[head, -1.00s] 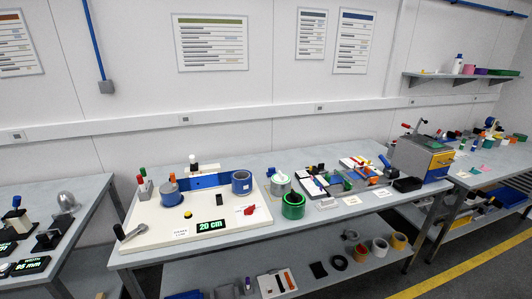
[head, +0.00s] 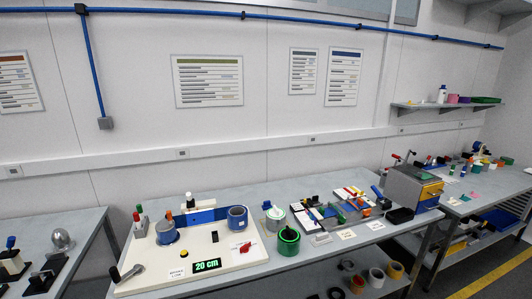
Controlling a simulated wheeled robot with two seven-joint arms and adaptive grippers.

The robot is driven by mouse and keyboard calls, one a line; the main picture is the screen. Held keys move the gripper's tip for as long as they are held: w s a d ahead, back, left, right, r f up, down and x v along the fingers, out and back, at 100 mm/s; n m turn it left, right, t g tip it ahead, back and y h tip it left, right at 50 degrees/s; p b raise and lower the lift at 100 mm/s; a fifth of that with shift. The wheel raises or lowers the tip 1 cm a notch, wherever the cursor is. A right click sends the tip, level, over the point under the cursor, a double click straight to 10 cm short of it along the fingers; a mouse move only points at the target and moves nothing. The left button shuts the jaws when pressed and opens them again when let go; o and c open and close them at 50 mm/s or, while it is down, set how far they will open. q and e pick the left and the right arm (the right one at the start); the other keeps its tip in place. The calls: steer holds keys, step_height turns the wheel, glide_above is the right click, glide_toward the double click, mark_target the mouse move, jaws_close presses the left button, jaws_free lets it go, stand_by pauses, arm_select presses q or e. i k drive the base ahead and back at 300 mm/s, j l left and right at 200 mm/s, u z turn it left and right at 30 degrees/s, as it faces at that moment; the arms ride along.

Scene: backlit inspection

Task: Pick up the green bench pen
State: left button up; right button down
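I cannot make out the green bench pen for certain. A grey holder (head: 140,227) on the left end of the middle bench has one green and one red top showing. Small coloured items, some green, lie in the black-edged trays (head: 312,222) further right, too small to tell apart. Neither of my grippers is in view.
A grey box with a yellow drawer (head: 412,187) is at the bench's right end. More benches stand on both sides.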

mark_target(139, 208)
steer(key=i+j+u, duration=0.15)
steer(key=u, duration=0.2)
steer(key=i+j+u, duration=0.1)
steer(key=u, duration=0.3)
steer(key=i+u, duration=0.35)
